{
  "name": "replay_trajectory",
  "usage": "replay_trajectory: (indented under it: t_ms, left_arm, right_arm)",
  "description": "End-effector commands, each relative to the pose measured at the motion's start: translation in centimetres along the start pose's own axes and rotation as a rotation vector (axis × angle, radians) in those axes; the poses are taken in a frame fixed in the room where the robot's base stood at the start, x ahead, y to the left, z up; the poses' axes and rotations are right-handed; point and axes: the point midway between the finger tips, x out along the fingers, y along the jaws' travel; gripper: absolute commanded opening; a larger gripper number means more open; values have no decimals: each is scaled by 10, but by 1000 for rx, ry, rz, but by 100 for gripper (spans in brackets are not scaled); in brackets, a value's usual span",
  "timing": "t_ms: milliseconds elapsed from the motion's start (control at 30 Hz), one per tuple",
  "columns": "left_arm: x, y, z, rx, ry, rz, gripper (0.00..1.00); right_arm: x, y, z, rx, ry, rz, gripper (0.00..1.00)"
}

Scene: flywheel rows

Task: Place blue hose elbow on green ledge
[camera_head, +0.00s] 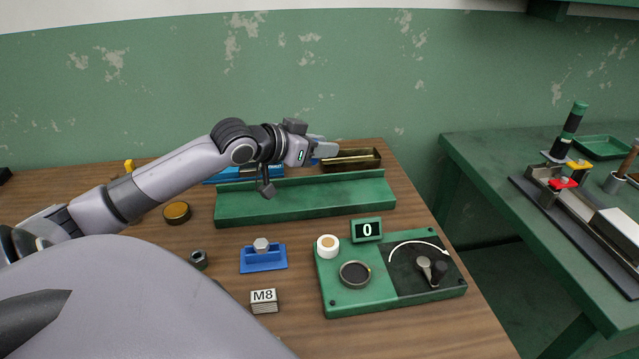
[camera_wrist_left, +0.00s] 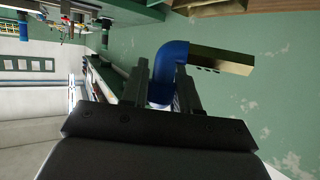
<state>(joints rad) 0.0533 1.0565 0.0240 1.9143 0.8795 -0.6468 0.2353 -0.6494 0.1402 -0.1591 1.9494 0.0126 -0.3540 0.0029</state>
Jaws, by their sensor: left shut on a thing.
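My left gripper (camera_head: 326,150) is shut on the blue hose elbow, above the back part of the green ledge. In the left wrist view the bent blue hose elbow (camera_wrist_left: 168,66) sits between the two fingers (camera_wrist_left: 162,88). In the head view only a small bit of blue shows below the fingers; the gripper hides the rest. The green ledge (camera_head: 300,203) is a long strip with a raised back edge across the wooden table. Its visible top is bare. My right gripper is not in view.
A brass-coloured tray (camera_head: 367,160) stands just behind the ledge's right end; a blue tray (camera_head: 232,174) is behind its left part. In front are a green dial panel (camera_head: 340,292), a blue holder with a bolt (camera_head: 263,262) and an M8 block (camera_head: 264,301).

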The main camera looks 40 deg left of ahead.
Motion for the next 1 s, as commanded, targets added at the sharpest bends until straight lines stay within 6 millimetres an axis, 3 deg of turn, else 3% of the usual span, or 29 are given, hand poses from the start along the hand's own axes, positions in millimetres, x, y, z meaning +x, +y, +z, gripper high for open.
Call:
replay_trajectory:
  t_ms: [100, 433, 633, 1000]
  left_arm:
    - [11, 0, 26, -3, -2, 1, 0]
    - [22, 0, 53, 0, -1, 1, 0]
    - [33, 0, 81, -2, -1, 0, 0]
    - [35, 0, 85, 1, 2, 1, 0]
  right_arm:
    - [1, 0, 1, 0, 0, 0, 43]
    - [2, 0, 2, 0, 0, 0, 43]
    - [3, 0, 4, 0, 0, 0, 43]
    - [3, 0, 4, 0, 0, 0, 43]
